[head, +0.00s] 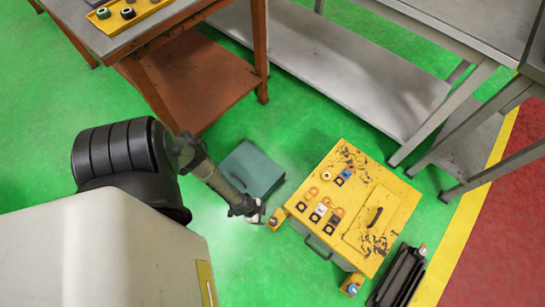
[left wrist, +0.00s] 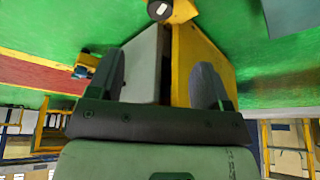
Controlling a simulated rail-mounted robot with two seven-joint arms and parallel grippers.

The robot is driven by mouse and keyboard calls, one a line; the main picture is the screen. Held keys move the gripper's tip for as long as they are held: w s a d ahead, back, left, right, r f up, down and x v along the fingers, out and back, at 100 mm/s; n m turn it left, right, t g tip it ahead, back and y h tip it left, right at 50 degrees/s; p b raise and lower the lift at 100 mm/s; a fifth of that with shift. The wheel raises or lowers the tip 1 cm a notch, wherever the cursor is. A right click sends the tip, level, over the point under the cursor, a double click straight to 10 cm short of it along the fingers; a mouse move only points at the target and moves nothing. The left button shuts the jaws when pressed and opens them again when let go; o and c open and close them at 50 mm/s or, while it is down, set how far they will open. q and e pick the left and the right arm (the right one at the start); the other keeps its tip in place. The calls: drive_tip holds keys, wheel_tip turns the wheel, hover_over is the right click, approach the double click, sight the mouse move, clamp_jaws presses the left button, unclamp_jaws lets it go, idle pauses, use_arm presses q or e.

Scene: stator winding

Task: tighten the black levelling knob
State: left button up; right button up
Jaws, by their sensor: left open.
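A yellow-topped box (head: 360,215) stands on the green floor, with small yellow corner brackets low on its sides. The bracket (head: 277,218) at its left corner is close to my left gripper (head: 258,213); its knob is too small to make out clearly in the head view. In the left wrist view, a round black knob (left wrist: 159,10) with a pale centre sits by a yellow bracket (left wrist: 184,10), at the top edge. My left gripper (left wrist: 157,82) is open, its two dark fingers apart. The knob lies beyond the fingertips, apart from them. My right gripper is not in view.
Another bracket with a bluish knob (head: 351,287) is at the box's near corner. A teal box (head: 250,170) stands just left of the yellow one, and a black case (head: 399,275) lies to its right. Metal tables (head: 340,70) stand behind. Green floor is open around them.

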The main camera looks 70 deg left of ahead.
sight(273, 221)
use_arm(q)
drive_tip(key=shift+n, duration=0.4)
drive_tip(key=b+x, duration=0.8)
drive_tip(key=x, duration=0.3)
drive_tip(key=shift+d+f, duration=0.1)
drive_tip(key=shift+f, duration=0.2)
drive_tip(key=shift+b+x, duration=1)
drive_tip(key=shift+x, duration=0.1)
drive_tip(key=shift+c, duration=0.2)
drive_tip(key=c, duration=0.9)
